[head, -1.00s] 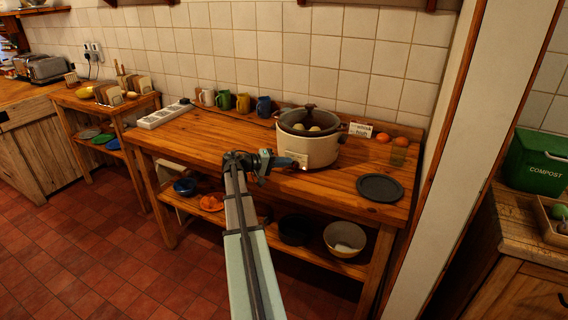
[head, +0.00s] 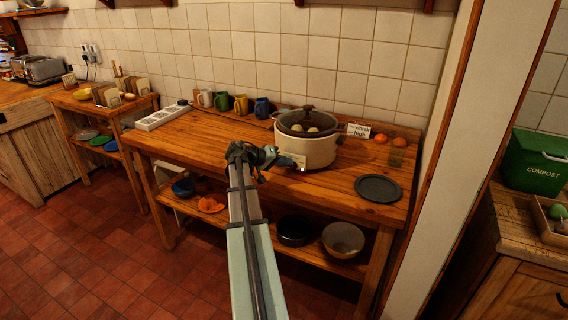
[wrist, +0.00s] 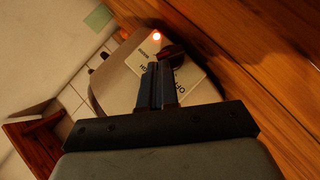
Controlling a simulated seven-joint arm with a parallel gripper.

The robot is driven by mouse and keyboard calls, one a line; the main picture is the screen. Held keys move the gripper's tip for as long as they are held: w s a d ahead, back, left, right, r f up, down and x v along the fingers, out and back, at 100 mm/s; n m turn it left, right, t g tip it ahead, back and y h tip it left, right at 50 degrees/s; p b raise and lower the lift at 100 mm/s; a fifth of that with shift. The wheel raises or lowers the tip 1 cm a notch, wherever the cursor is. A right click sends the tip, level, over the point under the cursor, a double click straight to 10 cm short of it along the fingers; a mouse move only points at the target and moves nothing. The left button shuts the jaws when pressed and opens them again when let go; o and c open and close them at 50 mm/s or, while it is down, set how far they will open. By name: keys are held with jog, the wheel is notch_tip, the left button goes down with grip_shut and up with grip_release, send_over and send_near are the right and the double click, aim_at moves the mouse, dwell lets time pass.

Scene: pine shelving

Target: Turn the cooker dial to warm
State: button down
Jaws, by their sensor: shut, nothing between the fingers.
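The cooker (head: 318,152) is a cream pot with a dark rim and a glass lid, on the wooden worktable near the wall. In the wrist view its front panel (wrist: 136,62) shows tilted, with partly hidden lettering and a lit orange lamp (wrist: 156,36). The dark round dial (wrist: 173,54) is just beyond and right of my fingertips. My gripper (wrist: 159,68) is shut and empty, its tips at or very close to the dial; I cannot tell whether they touch. In the head view my gripper (head: 294,162) is at the cooker's front left. The dial's setting is not readable.
A dark grey round plate (head: 379,188) lies right of the cooker. A small lettered card (head: 359,131) and orange fruit (head: 381,138) stand behind. The table's middle left is clear.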

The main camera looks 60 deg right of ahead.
jog(key=shift+s+r+m+t+y, duration=0.2)
jog(key=shift+s+m+t+y, duration=0.25)
jog(key=shift+m+t, duration=0.4)
jog(key=shift+s+t, duration=0.1)
jog(key=shift+t, duration=0.15)
jog(key=shift+s+d, duration=0.1)
jog(key=shift+s, duration=0.15)
dwell(1.2)
jog(key=shift+r, duration=0.15)
